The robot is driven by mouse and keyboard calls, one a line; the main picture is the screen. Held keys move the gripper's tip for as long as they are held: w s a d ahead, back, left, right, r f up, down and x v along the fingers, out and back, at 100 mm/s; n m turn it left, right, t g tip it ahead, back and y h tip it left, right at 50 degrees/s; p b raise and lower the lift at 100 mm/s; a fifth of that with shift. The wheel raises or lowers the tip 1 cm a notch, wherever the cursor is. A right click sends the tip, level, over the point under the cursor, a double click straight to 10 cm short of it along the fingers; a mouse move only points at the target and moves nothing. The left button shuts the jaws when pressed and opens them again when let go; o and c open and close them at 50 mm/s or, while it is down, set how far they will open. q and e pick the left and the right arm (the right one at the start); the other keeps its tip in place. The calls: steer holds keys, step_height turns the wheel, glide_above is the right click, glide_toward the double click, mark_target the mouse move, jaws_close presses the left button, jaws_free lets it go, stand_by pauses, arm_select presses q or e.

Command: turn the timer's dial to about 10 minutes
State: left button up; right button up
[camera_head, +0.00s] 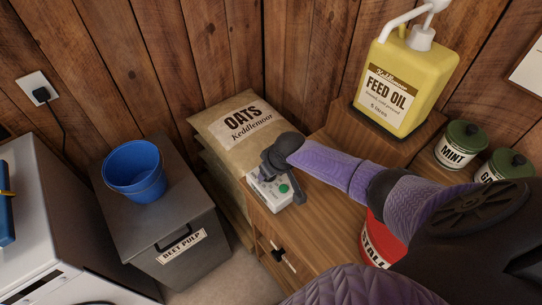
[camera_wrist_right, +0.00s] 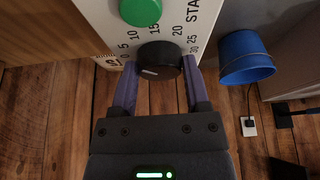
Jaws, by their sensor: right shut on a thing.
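The timer (camera_head: 268,190) is a small white box with a green button, at the left end of the wooden cabinet top. In the right wrist view its white face (camera_wrist_right: 105,14) carries a scale from 0 to 30 and the green button (camera_wrist_right: 140,11). My right gripper (camera_wrist_right: 160,66) is shut on the black dial (camera_wrist_right: 160,58), one finger on each side. The dial's white mark lies left of its centre, toward the 0 side; I cannot read an exact minute. In the head view the gripper (camera_head: 272,160) hides the dial. My left gripper is not in view.
Oats sacks (camera_head: 235,122) stand left of the cabinet (camera_head: 325,205), close to the gripper. A yellow feed oil jug (camera_head: 405,85) stands on a raised shelf behind. A red container (camera_head: 378,240) is partly behind my right arm. A blue bucket (camera_head: 135,170) sits on a grey bin (camera_head: 178,225).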

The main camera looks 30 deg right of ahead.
steer(key=shift+a+r+m+h+p, duration=0.15)
steer(key=shift+m+h+p, duration=0.15)
steer(key=shift+m+p, duration=0.6)
steer(key=shift+m+h+p, duration=0.3)
steer(key=shift+m, duration=0.4)
steer(key=o, duration=1.3)
